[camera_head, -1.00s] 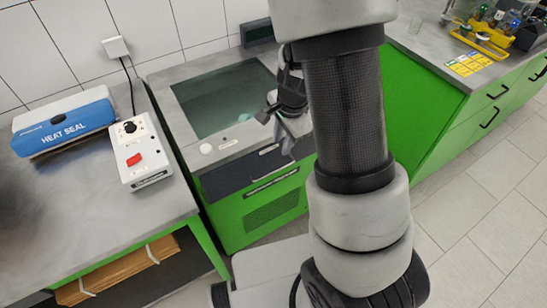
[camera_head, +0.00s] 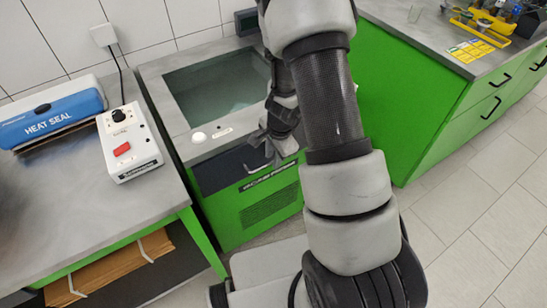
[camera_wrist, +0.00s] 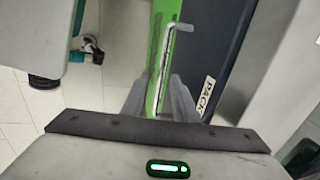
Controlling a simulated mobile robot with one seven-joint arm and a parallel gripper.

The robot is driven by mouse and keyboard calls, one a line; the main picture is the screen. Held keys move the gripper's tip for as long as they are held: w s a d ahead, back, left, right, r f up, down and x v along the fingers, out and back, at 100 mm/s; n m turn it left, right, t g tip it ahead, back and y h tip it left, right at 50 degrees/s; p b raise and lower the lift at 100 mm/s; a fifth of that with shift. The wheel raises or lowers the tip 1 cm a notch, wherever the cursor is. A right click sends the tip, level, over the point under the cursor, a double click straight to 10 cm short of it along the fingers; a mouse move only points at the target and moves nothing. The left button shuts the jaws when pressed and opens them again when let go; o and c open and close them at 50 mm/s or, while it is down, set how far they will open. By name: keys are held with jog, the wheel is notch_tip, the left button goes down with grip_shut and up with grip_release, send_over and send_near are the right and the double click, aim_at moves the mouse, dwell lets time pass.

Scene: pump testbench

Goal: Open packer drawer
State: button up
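The packer is a green cabinet (camera_head: 240,222) with a sunken glass top. Its dark drawer front (camera_head: 220,169) sits just under the top edge and appears closed; my gripper covers its right part. The wrist view shows the dark front (camera_wrist: 221,45) with a label reading "PACK" and a metal bar handle (camera_wrist: 168,50). My gripper (camera_head: 264,151) is at the drawer front. In the wrist view its two fingers (camera_wrist: 158,95) are apart, with the handle's lower part showing between them. Contact with the handle cannot be told.
A grey bench (camera_head: 92,205) at the left carries a blue heat sealer (camera_head: 52,120) and a white control box (camera_head: 128,144). A green cabinet (camera_head: 405,110) stands at the right with yellow trays on top. Tiled floor lies open in front.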

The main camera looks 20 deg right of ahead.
grip_shut()
dwell(1.4)
